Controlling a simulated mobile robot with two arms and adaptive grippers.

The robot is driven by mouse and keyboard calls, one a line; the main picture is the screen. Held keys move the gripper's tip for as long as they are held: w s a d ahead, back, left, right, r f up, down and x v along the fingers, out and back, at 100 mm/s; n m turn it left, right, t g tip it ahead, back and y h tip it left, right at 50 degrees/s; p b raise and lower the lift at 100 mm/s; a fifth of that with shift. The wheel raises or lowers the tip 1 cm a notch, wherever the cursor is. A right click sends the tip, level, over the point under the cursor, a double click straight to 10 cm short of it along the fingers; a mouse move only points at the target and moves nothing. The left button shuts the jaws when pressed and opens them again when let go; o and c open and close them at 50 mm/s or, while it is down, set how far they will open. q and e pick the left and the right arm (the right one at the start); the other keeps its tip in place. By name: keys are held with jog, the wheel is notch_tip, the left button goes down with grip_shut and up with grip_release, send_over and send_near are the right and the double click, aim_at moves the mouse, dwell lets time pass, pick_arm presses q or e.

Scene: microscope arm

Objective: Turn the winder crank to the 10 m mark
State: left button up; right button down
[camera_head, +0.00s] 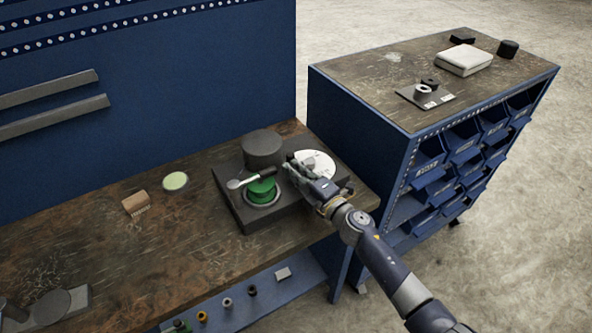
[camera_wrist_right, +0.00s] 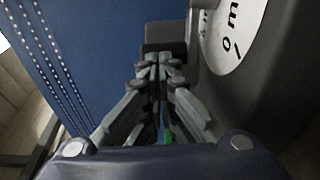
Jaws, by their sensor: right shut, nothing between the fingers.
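The winder (camera_head: 241,213) is a dark block at the right end of the workbench. It carries a green spool (camera_head: 262,191), a dark drum (camera_head: 263,148) and a white dial (camera_head: 318,161). The crank (camera_head: 245,179), a light arm with a black handle, lies over the spool. My right gripper (camera_head: 288,165) is shut and empty, above the winder between crank handle and dial. In the right wrist view its fingers (camera_wrist_right: 158,62) are together, and part of the marked dial (camera_wrist_right: 232,35) shows at upper right. The full dial reading cannot be made out. My left gripper is not in view.
A blue bin cabinet (camera_head: 355,125) stands to the right. Small spools sit on the shelf (camera_head: 262,308) below. The bench's middle is mostly clear.

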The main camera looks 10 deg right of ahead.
aim_at(278, 155)
jog(key=shift+w+a, duration=0.1)
jog(key=shift+w, duration=0.05)
jog(key=shift+b+x, duration=0.35)
jog(key=shift+x, duration=0.7)
jog(key=shift+w+a, duration=0.45)
jog(key=shift+w, duration=0.1)
